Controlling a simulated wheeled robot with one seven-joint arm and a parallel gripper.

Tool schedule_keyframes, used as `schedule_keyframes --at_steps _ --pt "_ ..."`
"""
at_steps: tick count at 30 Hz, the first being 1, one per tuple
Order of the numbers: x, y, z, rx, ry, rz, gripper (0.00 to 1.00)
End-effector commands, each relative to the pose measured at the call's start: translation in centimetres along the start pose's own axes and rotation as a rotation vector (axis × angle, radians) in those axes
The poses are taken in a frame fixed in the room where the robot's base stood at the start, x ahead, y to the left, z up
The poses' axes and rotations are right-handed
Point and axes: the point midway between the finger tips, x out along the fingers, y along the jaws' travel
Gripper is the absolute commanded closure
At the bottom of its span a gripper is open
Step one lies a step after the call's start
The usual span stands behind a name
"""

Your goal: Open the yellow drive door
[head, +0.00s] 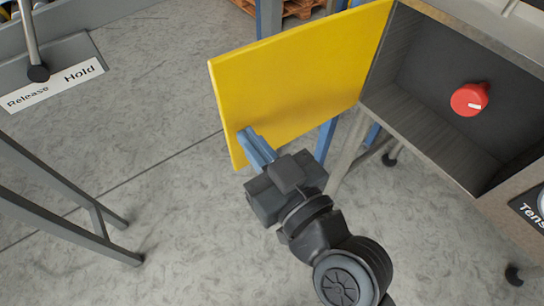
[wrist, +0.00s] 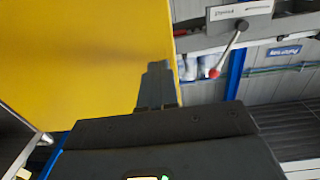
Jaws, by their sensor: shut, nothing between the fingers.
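The yellow drive door (head: 300,75) stands swung wide open in the head view, hinged along its right edge at the grey cabinet (head: 420,125). The cabinet's inside shows, with a red knob (head: 468,99) on its dark back wall. My gripper (head: 256,146) is shut and empty, its blue-grey fingers close together in front of the door's lower left part. In the wrist view the door (wrist: 80,60) fills the left side, and the fingers (wrist: 155,85) overlap its edge. I cannot tell whether the fingers touch the door.
A panel marked Release and Hold (head: 55,85) with a lever (head: 32,45) is at the upper left. Grey frame legs (head: 60,190) stand at the left. A red-tipped lever (wrist: 226,50) shows at the right in the wrist view. Grey floor (head: 170,225) lies clear between.

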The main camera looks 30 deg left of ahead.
Motion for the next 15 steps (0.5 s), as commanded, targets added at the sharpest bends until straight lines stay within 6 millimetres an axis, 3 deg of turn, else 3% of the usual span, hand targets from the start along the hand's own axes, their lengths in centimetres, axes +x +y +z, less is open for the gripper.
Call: schedule_keyframes --at_steps 5,15 --pt "1.06 -0.04 -0.03 -0.001 0.0 0.0 1.0" --pt "1.14 -0.01 0.02 0.0 0.0 0.001 1.0"
